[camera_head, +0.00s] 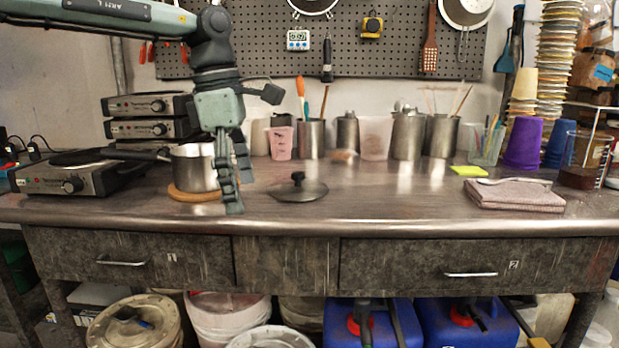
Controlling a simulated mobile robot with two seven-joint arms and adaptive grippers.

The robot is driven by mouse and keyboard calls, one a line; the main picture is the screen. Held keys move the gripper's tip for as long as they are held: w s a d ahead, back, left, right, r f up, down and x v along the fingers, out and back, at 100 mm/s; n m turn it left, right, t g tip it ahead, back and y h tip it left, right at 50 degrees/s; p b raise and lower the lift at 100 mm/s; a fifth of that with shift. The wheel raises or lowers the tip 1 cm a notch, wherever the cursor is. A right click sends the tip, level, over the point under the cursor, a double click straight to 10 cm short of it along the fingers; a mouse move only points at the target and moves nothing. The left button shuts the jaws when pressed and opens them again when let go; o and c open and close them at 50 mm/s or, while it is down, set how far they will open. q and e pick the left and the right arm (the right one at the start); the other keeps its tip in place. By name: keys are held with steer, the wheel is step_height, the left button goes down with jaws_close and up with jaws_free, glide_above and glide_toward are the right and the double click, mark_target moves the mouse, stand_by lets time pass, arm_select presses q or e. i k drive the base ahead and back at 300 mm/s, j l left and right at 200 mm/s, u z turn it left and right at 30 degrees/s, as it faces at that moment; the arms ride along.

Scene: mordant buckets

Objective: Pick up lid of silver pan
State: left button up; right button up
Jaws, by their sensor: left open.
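The lid (299,191) is dark and round with a black knob on top. It lies flat on the metal worktop in the middle of the picture, apart from the pan. The silver pan (190,168) stands on a round wooden trivet (188,194) to the left of the lid, with its dark handle pointing left. My left gripper (231,193) is open, with its fingers hanging down in front of the pan's right side, to the left of the lid. It holds nothing that I can see. It hides part of the pan. My right gripper is out of view.
A hotplate (72,178) stands at the left, near stacked devices. Metal canisters (408,136) and a pink beaker (281,143) line the back. A folded towel (514,194) and purple cup (523,143) are at the right. The worktop (395,195) right of the lid is clear.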

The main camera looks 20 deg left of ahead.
mark_target(298, 188)
steer(key=i, duration=0.95)
